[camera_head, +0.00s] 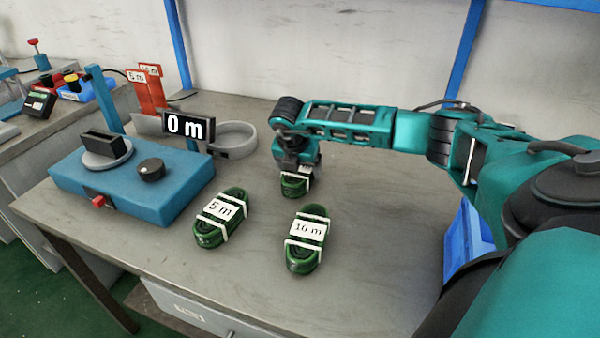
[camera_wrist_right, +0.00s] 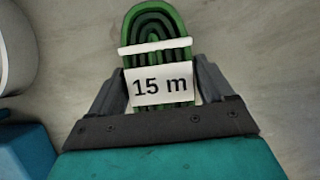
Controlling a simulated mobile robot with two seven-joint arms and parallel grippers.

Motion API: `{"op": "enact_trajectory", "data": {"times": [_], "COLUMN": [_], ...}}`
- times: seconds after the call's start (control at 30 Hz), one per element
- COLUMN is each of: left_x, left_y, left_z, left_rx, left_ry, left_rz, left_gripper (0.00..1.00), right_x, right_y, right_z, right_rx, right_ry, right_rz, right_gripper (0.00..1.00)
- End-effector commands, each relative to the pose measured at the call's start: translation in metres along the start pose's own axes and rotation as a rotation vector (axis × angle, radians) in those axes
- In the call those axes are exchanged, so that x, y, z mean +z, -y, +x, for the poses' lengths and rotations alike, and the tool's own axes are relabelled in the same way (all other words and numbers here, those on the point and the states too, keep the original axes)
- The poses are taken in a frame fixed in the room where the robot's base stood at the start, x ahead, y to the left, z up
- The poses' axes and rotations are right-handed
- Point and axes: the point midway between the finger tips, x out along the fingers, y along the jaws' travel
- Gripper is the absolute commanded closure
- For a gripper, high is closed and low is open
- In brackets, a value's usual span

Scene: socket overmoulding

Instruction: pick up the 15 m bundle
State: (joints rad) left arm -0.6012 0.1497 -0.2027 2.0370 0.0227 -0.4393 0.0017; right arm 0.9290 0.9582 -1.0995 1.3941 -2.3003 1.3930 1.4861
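The 15 m bundle (camera_wrist_right: 155,32) is a green coiled cable with white bands and a "15 m" label, seen in the right wrist view. My right gripper (camera_wrist_right: 160,82) has one finger against each side of it, with no clear gap, and looks shut on it. In the head view the bundle (camera_head: 294,187) shows below my right gripper (camera_head: 298,172), which hides its far part. It is at or very near the table top; I cannot tell if it touches. My left gripper is not in view.
The 5 m bundle (camera_head: 221,216) and the 10 m bundle (camera_head: 307,240) lie nearer on the table (camera_head: 255,265). A blue machine (camera_head: 130,192), a "0 m" display (camera_head: 188,127) and a grey round dish (camera_head: 233,137) stand left. A blue bin (camera_head: 465,240) is at the right.

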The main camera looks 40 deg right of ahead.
Motion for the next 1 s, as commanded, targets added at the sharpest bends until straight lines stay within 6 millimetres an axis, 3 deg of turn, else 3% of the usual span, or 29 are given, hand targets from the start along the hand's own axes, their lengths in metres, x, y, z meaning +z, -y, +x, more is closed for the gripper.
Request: {"op": "enact_trajectory", "data": {"times": [0.07, 0.5, 0.8, 1.0], "left_x": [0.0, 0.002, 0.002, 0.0], "left_y": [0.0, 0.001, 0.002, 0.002], "left_z": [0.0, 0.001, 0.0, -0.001], "left_rx": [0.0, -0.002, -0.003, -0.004], "left_ry": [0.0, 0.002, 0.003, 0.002], "left_rz": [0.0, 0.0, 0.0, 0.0], "left_gripper": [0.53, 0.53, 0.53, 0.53], "right_x": [0.0, 0.0, 0.002, 0.009], "right_y": [0.0, 0.0, 0.0, -0.001], "right_z": [0.0, 0.0, -0.003, -0.017], "right_rx": [0.0, 0.0, 0.002, 0.004], "right_ry": [0.0, 0.0, 0.002, 0.003], "right_rz": [0.0, 0.001, 0.002, 0.003], "right_gripper": [0.27, 0.69, 0.7, 0.7]}}
